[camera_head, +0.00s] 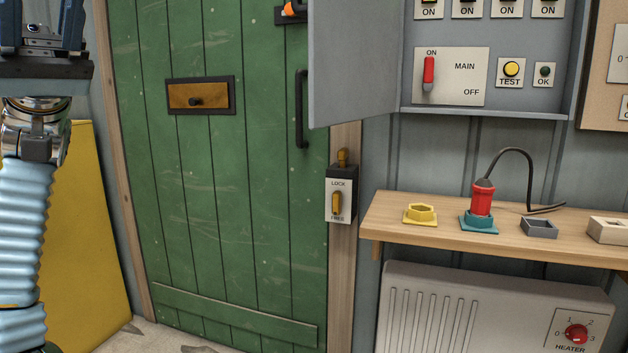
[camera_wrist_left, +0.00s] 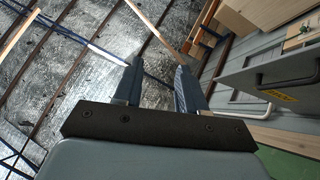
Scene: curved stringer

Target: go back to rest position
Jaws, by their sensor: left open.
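My left arm comes in along the left edge of the head view, raised upright. Its gripper (camera_head: 42,25) is at the top left corner and partly cut off by the frame. In the left wrist view the two fingers of my left gripper (camera_wrist_left: 158,85) stand apart with nothing between them. They point toward the ceiling and roof beams, away from any object. My right gripper is not in either view.
A green plank door (camera_head: 215,220) with a lock box (camera_head: 340,195) stands ahead. An open grey panel (camera_head: 490,85) hangs at right above a wooden shelf (camera_head: 590,247) with a red plug (camera_head: 482,200) in a teal socket. A heater (camera_head: 480,310) is below. A yellow board (camera_head: 82,240) leans behind my arm.

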